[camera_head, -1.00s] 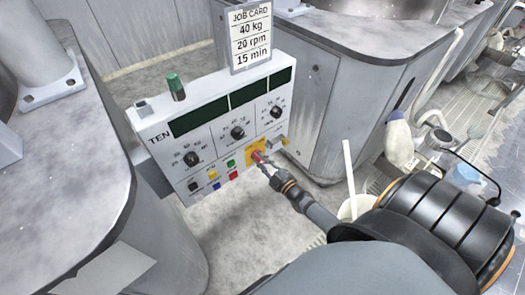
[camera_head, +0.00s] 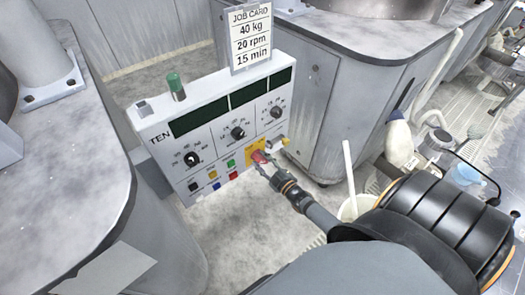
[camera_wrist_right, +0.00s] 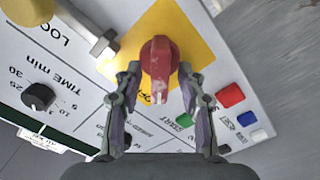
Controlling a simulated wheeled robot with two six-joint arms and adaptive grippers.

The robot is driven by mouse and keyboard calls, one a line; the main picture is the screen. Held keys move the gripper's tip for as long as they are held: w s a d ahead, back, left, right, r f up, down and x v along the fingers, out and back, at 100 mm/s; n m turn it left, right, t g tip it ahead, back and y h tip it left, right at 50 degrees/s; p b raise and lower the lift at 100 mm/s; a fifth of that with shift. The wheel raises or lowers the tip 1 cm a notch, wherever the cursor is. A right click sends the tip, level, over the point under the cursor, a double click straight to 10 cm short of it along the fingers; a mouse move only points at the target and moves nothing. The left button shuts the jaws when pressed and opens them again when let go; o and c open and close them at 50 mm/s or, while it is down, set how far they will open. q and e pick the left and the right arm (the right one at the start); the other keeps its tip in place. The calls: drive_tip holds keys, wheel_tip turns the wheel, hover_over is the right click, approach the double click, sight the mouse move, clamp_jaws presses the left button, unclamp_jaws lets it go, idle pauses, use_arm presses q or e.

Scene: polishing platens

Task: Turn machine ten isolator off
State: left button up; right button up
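The machine TEN control panel (camera_head: 218,158) is a white box with dials, coloured buttons and dark displays. Its isolator is a red rotary knob (camera_head: 258,156) on a yellow square at the lower right; in the wrist view the red knob (camera_wrist_right: 160,52) stands between my fingers, its handle lengthwise. My right gripper (camera_head: 269,165) is at the knob, with one finger on each side. In the wrist view the right gripper (camera_wrist_right: 159,78) is open, with slim gaps seeming to show between fingertips and knob. The lettering under the knob is partly hidden. My left gripper is not in view.
A grey metal lock lever (camera_wrist_right: 92,42) and a yellow knob (camera_wrist_right: 28,10) are close beside the isolator. Red, blue and green buttons (camera_wrist_right: 230,95) lie on the other side. A job card (camera_head: 250,38) stands above the panel. A white bucket (camera_head: 357,206) is right of my gripper.

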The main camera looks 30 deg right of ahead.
drive_tip(key=s+d, duration=0.1)
drive_tip(key=s, duration=1.1)
